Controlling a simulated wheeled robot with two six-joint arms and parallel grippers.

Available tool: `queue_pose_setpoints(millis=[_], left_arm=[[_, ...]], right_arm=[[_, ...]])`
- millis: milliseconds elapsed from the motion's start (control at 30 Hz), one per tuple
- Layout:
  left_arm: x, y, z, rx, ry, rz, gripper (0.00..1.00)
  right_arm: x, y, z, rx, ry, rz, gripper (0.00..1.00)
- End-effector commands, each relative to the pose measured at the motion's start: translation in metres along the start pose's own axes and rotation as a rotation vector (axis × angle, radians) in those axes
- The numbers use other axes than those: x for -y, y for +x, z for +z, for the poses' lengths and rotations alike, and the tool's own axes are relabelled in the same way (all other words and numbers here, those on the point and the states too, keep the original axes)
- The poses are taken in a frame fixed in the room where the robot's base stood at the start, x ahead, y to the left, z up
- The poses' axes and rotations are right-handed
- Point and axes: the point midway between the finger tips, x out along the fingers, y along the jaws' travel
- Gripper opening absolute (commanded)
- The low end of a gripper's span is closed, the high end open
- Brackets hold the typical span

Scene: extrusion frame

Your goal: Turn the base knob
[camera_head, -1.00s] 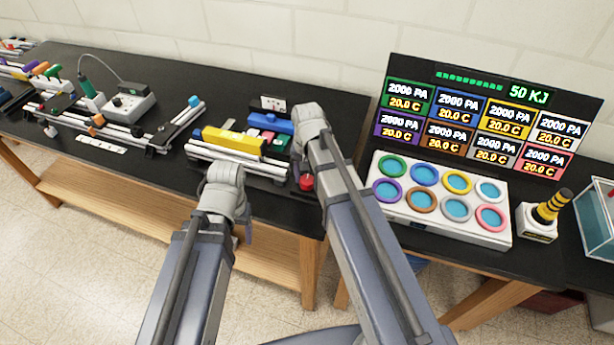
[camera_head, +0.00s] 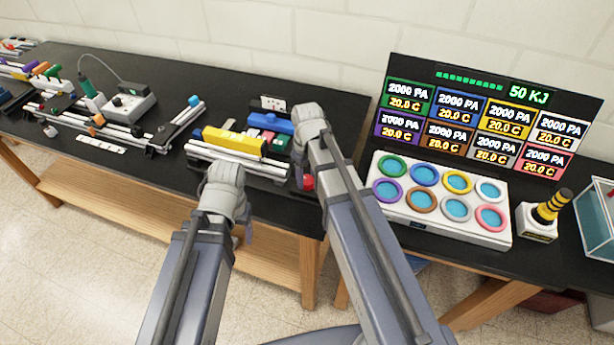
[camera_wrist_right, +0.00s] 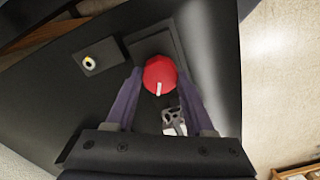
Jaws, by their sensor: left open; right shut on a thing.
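The base knob is a red round knob (camera_head: 308,182) at the front right end of the extrusion frame, low on the black table. In the right wrist view the knob (camera_wrist_right: 160,72) sits on a dark plate, with a white pointer mark towards the bottom of the picture. My right gripper (camera_wrist_right: 157,80) is shut on the knob, one purple-grey finger on each side. In the head view my right gripper (camera_head: 301,176) is partly hidden by its own wrist. My left gripper (camera_head: 246,232) is open and empty in front of the table edge, mostly hidden by its arm.
The extrusion frame (camera_head: 222,154) carries a yellow block (camera_head: 232,141) and a blue block (camera_head: 270,122) just left of the knob. A white panel with coloured rings (camera_head: 440,214) and a display board (camera_head: 485,118) stand to the right. A small dark box with a round button (camera_wrist_right: 90,62) lies beside the knob.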

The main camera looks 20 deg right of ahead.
Motion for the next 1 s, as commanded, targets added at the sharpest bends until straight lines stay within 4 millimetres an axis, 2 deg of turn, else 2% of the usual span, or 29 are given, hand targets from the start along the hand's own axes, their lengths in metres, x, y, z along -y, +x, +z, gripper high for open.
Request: queue_pose_setpoints(millis=[200, 500, 1000], left_arm=[[0.0000, 0.0001, 0.0000, 0.000, 0.000, 0.000, 0.70], [0.0000, 0.0001, 0.0000, 0.000, 0.000, 0.000, 0.70], [0.0000, 0.0001, 0.0000, 0.000, 0.000, 0.000, 0.70]], right_arm=[[0.0001, 0.0001, 0.0002, 0.000, -0.182, 0.000, 0.00], [0.0001, 0.0001, 0.0002, 0.000, -0.364, 0.000, 0.00], [0.0001, 0.0001, 0.0002, 0.001, -0.459, 0.000, 0.00]])
